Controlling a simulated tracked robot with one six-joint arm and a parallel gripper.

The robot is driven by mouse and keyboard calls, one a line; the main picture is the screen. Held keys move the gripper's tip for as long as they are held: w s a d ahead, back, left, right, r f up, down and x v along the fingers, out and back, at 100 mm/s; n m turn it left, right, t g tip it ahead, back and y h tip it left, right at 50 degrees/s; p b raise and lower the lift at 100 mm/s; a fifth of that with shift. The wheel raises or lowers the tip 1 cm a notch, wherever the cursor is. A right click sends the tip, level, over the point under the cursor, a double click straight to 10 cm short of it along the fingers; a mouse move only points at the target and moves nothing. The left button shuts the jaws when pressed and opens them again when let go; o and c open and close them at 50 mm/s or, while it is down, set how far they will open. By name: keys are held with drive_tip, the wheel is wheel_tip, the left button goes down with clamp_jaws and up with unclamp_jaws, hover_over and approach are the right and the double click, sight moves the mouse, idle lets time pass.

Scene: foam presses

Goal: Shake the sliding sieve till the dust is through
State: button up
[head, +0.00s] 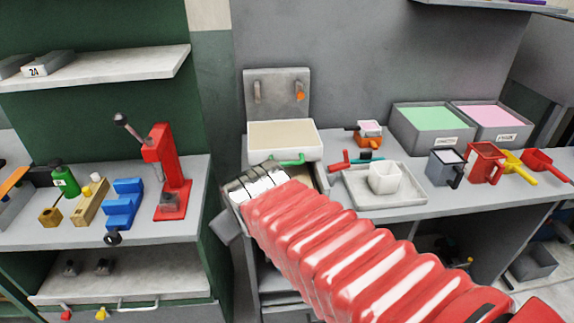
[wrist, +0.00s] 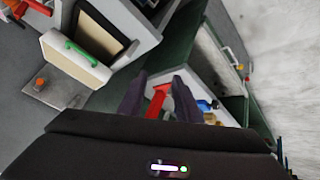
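The sieve (head: 260,153) is a white-framed box with a flat beige surface, at the back of the grey bench in the head view. Its green handle (head: 288,160) is on the front side. The wrist view shows the sieve (wrist: 75,70) and its green handle (wrist: 84,53) at upper left, next to an open box with a beige inside (wrist: 97,25). My gripper (wrist: 158,95) has its dark fingers apart with nothing between them. It is clear of the handle, in front of and left of the sieve. My red-sleeved arm hides part of the bench front.
A grey back plate (head: 277,85) with an orange knob stands behind the sieve. Right of it are a tray (head: 352,190) with a white cup (head: 384,178), and several scoops and jugs. A red press (head: 168,170) stands on the left bench, beyond a gap.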

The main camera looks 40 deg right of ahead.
drive_tip(key=w+d+n+t+h, duration=0.2)
drive_tip(key=w+d, duration=0.3)
drive_tip(key=d, duration=0.4)
drive_tip(key=n+t+y, duration=0.1)
drive_tip(key=n+t, duration=0.4)
drive_tip(key=n, duration=0.5)
approach(289, 165)
drive_tip(key=s, duration=0.2)
drive_tip(key=shift+s+f+n+t+y, duration=0.25)
drive_tip(key=shift+s+n+t, duration=0.2)
drive_tip(key=shift+n+t, duration=0.25)
drive_tip(key=shift+w, duration=0.15)
drive_tip(key=x, duration=1.3)
drive_tip(key=shift+w+f, duration=0.15)
drive_tip(key=shift+w, duration=0.15)
drive_tip(key=shift+c, duration=0.2)
clamp_jaws()
